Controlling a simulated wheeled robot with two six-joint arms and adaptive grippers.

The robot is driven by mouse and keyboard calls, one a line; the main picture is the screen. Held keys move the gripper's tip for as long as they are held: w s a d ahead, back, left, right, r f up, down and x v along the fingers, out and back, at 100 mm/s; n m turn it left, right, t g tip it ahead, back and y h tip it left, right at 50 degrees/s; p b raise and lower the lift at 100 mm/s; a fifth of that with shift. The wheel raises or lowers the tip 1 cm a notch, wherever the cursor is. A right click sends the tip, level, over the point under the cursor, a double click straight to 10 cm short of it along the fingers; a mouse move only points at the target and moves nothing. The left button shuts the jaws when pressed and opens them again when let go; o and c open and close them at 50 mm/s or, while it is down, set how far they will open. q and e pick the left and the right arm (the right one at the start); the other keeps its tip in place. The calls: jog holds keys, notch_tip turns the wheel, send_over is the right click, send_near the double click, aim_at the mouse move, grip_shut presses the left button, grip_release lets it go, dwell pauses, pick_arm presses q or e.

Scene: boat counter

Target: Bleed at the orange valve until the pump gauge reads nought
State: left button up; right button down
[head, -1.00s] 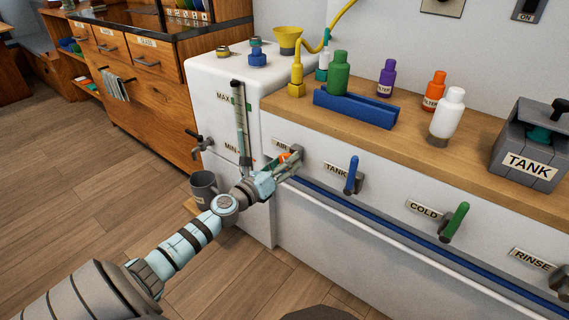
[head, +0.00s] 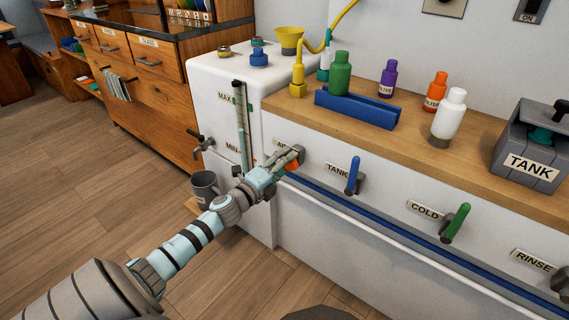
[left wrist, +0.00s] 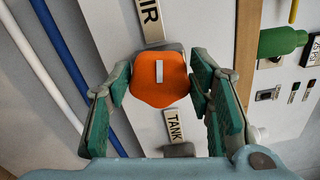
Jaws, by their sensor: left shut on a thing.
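The orange valve (head: 291,165) is on the front panel, just below the AIR label (head: 279,143). In the left wrist view it is a rounded orange knob (left wrist: 155,92) with a pale line across its face. My left gripper (head: 286,161) is shut on this knob. Its two green-padded fingers (left wrist: 160,85) press from either side in the left wrist view, and the knob is still on its mount. I cannot make out a pump gauge dial in either view. My right gripper is not in view.
A blue TANK lever (head: 352,176) and a green COLD lever (head: 457,222) stick out to the right. A blue rail (head: 375,232) runs below. Bottles line the counter.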

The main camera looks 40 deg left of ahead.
pick_arm(q)
jog(key=n, duration=0.3)
jog(key=shift+f+n+p, duration=0.15)
jog(key=shift+n+p, duration=0.15)
jog(key=shift+n, duration=0.1)
jog(key=shift+f+n+p, duration=0.15)
jog(key=shift+n+p, duration=0.6)
jog(key=shift+n, duration=0.65)
jog(key=shift+f+n+p, duration=0.1)
jog(key=shift+n+p, duration=0.6)
jog(key=shift+n, duration=0.7)
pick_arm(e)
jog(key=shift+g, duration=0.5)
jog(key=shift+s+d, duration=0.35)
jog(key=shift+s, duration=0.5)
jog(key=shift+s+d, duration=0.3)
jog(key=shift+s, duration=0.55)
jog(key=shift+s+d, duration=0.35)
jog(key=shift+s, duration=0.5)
pick_arm(q)
jog(key=shift+s, duration=0.1)
jog(key=o, duration=1.1)
jog(key=shift+d, duration=0.1)
jog(key=shift+r, duration=0.1)
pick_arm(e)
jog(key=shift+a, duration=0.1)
